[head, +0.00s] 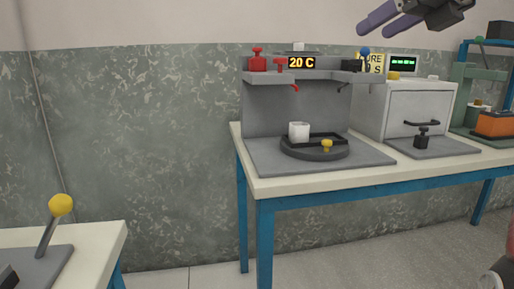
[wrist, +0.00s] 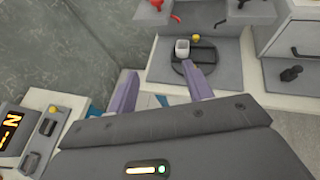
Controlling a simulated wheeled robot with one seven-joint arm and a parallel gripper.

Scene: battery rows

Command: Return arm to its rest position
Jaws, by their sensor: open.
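My gripper (head: 391,22) is raised at the top right of the head view, high above the workbench and in front of the wall. Its two purple fingers are apart with nothing between them. The wrist view also shows my gripper (wrist: 158,92) open and empty. Past its fingers, a white cup-like piece (wrist: 182,47) stands on a dark round fixture. In the head view the white piece (head: 299,131) is on the left part of that round fixture (head: 315,153). My gripper touches none of these.
The workbench (head: 330,180) carries a grey station with a "20 C" display (head: 301,63) and a white oven-like box (head: 417,110). A second table with a yellow-knobbed lever (head: 60,205) is at the lower left. An orange box (head: 494,124) sits far right. The floor between the tables is clear.

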